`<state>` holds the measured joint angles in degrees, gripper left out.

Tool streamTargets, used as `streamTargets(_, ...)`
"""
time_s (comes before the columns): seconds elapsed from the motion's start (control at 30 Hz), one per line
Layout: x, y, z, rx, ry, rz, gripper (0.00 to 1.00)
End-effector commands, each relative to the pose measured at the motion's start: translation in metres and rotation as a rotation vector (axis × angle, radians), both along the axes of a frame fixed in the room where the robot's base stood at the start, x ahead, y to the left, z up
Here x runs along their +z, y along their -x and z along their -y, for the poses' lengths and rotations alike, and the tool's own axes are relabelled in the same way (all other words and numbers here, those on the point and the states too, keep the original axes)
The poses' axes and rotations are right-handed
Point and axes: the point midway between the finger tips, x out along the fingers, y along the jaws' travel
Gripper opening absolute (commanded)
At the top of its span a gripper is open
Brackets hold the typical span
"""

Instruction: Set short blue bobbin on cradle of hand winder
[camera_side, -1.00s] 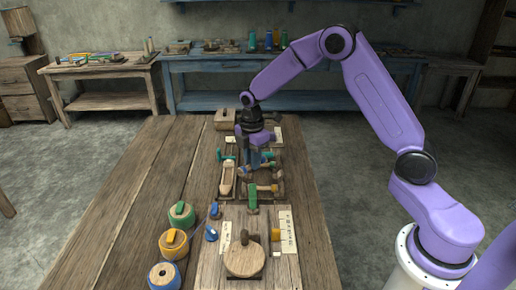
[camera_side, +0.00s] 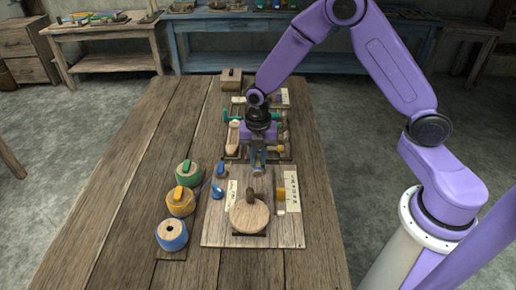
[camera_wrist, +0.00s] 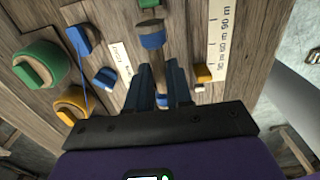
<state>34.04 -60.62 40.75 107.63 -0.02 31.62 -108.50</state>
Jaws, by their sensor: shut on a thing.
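My gripper (camera_side: 258,163) points straight down over the far part of a wooden board. In the side view the fingers mostly hide the bobbin. A round wooden disc (camera_side: 249,217) with an upright brown post (camera_side: 251,194) stands on the board, nearer the camera than my gripper. I cannot tell which part is the winder's cradle. A green block (camera_wrist: 148,3) shows at the top edge of the wrist view.
Green (camera_side: 188,173), yellow (camera_side: 180,201) and blue (camera_side: 171,234) spools stand left of the board. Two small blue pieces (camera_side: 220,170) lie along its left side. A yellow piece (camera_side: 281,192) and a printed scale (camera_side: 291,190) are on the right. Bare table lies further left.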

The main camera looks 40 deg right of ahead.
Motion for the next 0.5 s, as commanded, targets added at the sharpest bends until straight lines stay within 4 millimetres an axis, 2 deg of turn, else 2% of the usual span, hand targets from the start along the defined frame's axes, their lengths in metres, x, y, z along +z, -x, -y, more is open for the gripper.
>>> streamTargets(0.5, -0.044, 0.000, 0.000, -0.002, 0.001, -0.002, 0.01)
